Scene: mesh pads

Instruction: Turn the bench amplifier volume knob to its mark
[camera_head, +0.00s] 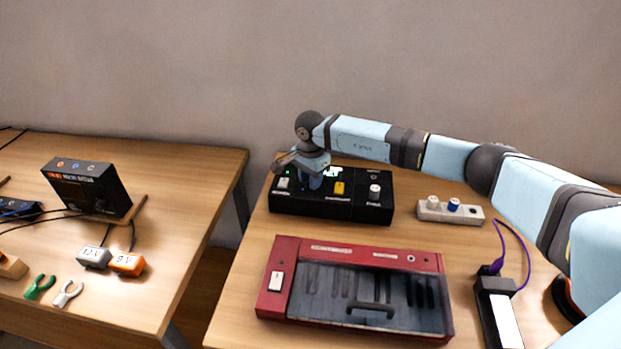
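A black box (300,208) with controls on its top, which looks like the bench amplifier, stands at the back of the right table. It has a white switch (283,183) at its left, a yellow switch (339,188) near its middle and a white knob (374,190) at its right. My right gripper (311,183) points down over the left-middle part of the box. It hides what lies beneath it, so I cannot tell whether its fingers are around a knob. The volume mark cannot be made out. My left gripper is not in view.
A red case (273,300) with a dark clear lid and handle lies in front. A pale strip (466,213) with a white and a blue knob stands at right, near a black device (494,305) with a purple cable. A gap separates the left table (190,180).

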